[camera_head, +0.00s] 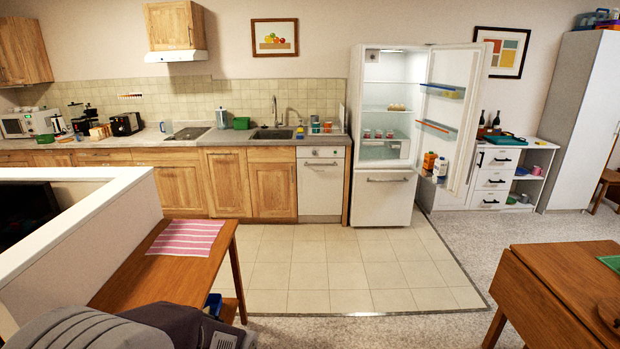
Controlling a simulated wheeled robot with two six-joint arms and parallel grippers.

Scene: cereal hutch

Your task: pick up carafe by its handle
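No carafe can be made out for certain. A small light-blue, jug-like vessel (166,126) stands on the far kitchen counter (187,138), left of the hob; it may be the carafe, but it is too small to tell, and its handle is unclear. A grey-green pot-like vessel (221,118) stands right of the hob. Neither of my grippers is in view.
The fridge (383,195) stands with its door (451,110) open to the right. A wooden bench with a pink striped cloth (187,238) is at the left and a wooden table (560,290) at the right. Tiled floor (340,265) between them is clear.

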